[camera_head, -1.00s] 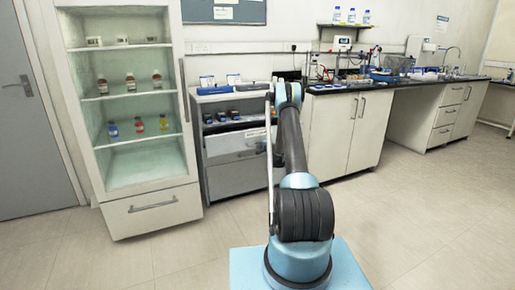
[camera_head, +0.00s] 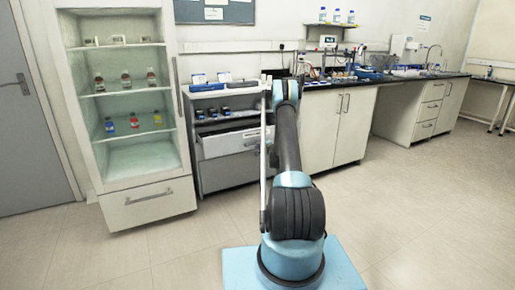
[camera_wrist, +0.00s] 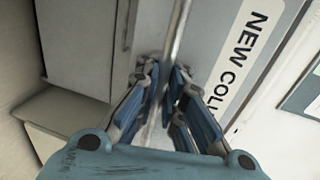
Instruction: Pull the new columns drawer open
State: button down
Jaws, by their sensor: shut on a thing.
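The new columns drawer (camera_head: 225,145) is the grey upper drawer of the low cabinet, partly hidden behind my arm. A dark strip shows above its front, and it seems to stand a little out from the cabinet. In the wrist view its front carries a white label (camera_wrist: 243,55) reading "NEW COL", the rest cut off. A metal bar handle (camera_wrist: 179,32) runs down between my fingers. My gripper (camera_wrist: 165,92) is shut on this handle. In the head view the gripper is hidden behind my arm.
Another drawer (camera_head: 228,170) lies below. A glass-fronted fridge (camera_head: 150,208) with bottles stands at left. White cupboards (camera_head: 325,128) under a dark worktop (camera_head: 360,82) stand at right. The floor (camera_head: 120,255) around my base is clear.

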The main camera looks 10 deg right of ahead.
jog(key=shift+a, duration=0.15)
jog(key=c, duration=2)
grip_release()
jog(key=v, duration=1.1)
jog(key=shift+s, duration=0.4)
jog(key=shift+r, duration=0.1)
